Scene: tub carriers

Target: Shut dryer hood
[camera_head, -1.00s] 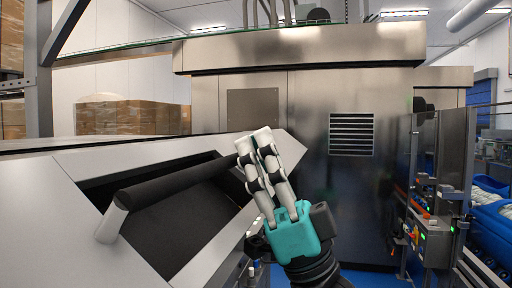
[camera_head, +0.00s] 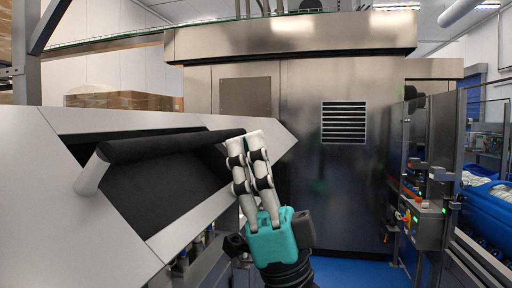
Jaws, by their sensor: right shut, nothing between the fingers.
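The dryer hood (camera_head: 30,160) is most likely the large pale-grey sloped cover at the left. A dark recess opens in its face. A thick black bar handle (camera_head: 165,146) runs across this recess on a white end bracket (camera_head: 92,172). My right gripper (camera_head: 245,141) has a teal body and white-and-black fingers, which are closed together and empty. Its fingertips overlap the bar's right end in the picture. I cannot tell whether they touch it. They hide that end of the bar. My left gripper is out of view.
A steel cabinet (camera_head: 300,90) with a vent grille (camera_head: 344,122) stands behind. A control post with a box (camera_head: 425,226) and guard panels stands at the right, with blue tubs (camera_head: 487,210) beyond. Blue floor shows between the cabinet and guard. Cardboard boxes (camera_head: 120,100) stand at the back left.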

